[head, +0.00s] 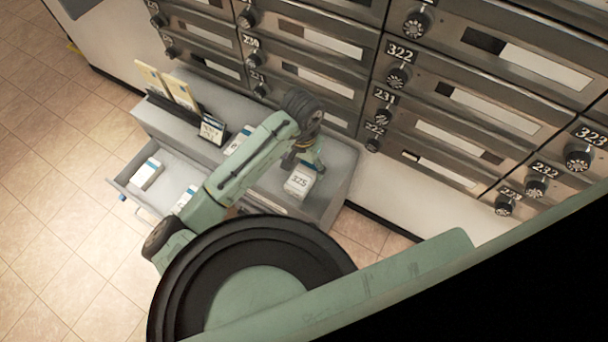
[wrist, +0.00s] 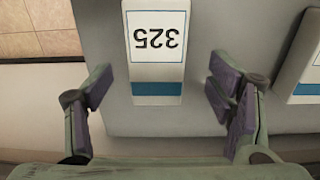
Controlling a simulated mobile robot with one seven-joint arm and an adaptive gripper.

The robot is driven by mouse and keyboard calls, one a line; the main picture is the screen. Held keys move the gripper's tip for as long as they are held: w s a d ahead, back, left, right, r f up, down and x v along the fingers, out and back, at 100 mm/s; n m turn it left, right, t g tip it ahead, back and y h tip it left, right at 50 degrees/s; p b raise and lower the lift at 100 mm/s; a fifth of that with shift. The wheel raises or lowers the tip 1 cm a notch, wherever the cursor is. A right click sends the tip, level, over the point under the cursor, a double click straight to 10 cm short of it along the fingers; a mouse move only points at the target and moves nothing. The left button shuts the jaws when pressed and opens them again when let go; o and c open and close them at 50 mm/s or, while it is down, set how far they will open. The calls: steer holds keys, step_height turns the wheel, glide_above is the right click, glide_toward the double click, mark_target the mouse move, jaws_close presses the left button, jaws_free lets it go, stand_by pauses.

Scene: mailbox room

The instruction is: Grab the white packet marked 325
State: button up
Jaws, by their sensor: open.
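The white packet marked 325 (head: 300,181) lies on the right part of the grey cabinet top (head: 335,178). In the wrist view the packet (wrist: 157,50) shows its number upside down, with a blue band at its near end. My gripper (head: 303,158) is above the cabinet top at the packet. In the wrist view my gripper (wrist: 160,90) is open, one finger on each side of the packet's near end, with gaps on both sides. The fingers do not appear to touch it. The packet's far end is cut off by the top of the wrist view.
Another white packet with a blue band (wrist: 305,60) lies to the right in the wrist view. An open drawer (head: 165,178) holds white packets at the left. A small sign (head: 212,129) and yellow cards (head: 180,92) stand on the cabinet. Numbered mailboxes (head: 440,110) line the wall behind.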

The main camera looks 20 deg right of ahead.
steer(key=f, duration=0.4)
steer(key=shift+s+f+p, duration=0.2)
steer(key=shift+s+p, duration=0.05)
steer(key=shift+p, duration=0.1)
steer(key=c, duration=1.3)
